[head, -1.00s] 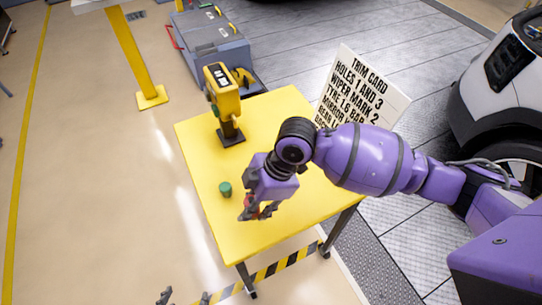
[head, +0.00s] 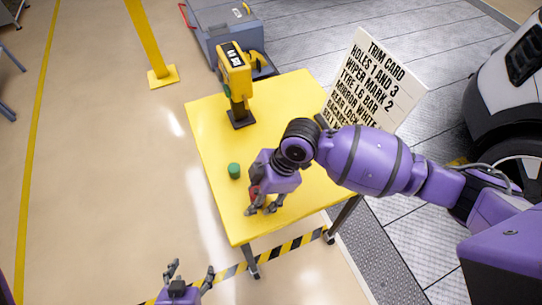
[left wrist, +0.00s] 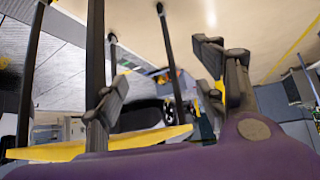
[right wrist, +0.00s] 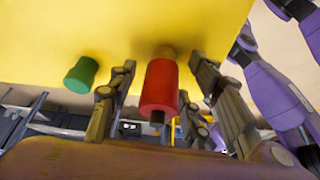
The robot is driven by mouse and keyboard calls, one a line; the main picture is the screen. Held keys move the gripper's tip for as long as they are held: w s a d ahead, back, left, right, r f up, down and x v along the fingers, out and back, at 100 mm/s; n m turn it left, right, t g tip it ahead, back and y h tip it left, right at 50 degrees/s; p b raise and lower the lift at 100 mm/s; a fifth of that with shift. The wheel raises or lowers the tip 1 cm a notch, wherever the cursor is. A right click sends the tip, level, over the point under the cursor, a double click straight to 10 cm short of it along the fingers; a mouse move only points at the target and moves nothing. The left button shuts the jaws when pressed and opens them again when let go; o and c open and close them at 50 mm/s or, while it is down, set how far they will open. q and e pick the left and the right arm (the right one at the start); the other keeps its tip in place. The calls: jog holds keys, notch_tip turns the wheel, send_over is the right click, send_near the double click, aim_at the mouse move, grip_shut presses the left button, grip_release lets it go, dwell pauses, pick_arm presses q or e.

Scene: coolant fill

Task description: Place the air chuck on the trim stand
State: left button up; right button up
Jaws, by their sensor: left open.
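The trim stand appears to be the yellow-topped table (head: 215,135). A red cylinder with a brass-coloured far end (right wrist: 160,85), perhaps the air chuck, is between the fingers of my right gripper (right wrist: 163,70). Small gaps show between it and both fingers. In the head view my right gripper (head: 263,207) is low over the table's front part and mostly hides the red piece (head: 254,193). My left gripper (head: 189,273) is open and empty, off the table in front of its near edge. Its spread fingers also show in the left wrist view (left wrist: 160,75).
A green cylinder (head: 234,171) stands left of my right gripper. A yellow device on a black base (head: 235,75) stands at the table's back left. A white trim card (head: 370,85) stands at the back right.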

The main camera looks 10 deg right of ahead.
jog(key=v, duration=1.2)
jog(key=shift+r, duration=0.35)
jog(key=shift+w+a, duration=0.1)
